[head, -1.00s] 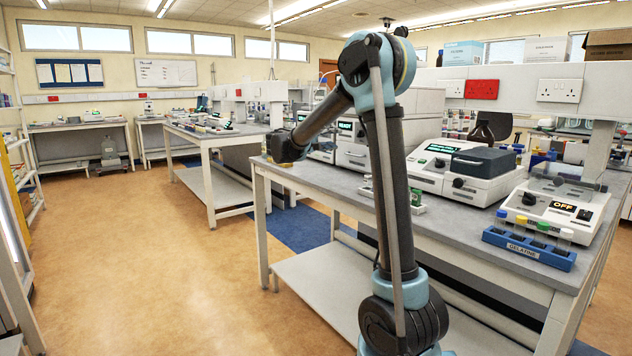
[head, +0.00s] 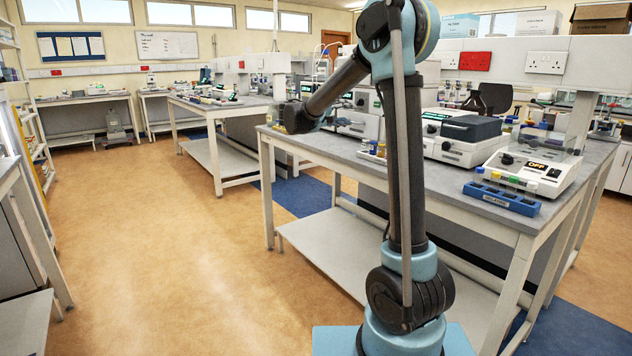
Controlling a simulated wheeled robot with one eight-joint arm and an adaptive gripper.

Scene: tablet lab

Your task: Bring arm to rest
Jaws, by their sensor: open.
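My arm rises in the right half of the head view, from my blue base at the bottom to an elbow near the top edge. From the elbow, the forearm slopes down to the left and ends in a dark wrist over the near-left corner of the grey bench (head: 352,176). The fingers of my gripper are not visible; they seem hidden beyond the wrist. I see nothing held.
On the bench stand a blue tube rack (head: 502,198), a white instrument reading OFF (head: 535,165), a dark-lidded instrument (head: 465,138) and a small vial tray (head: 372,152). A second bench (head: 205,108) is farther back. The tan floor at left (head: 170,230) is clear.

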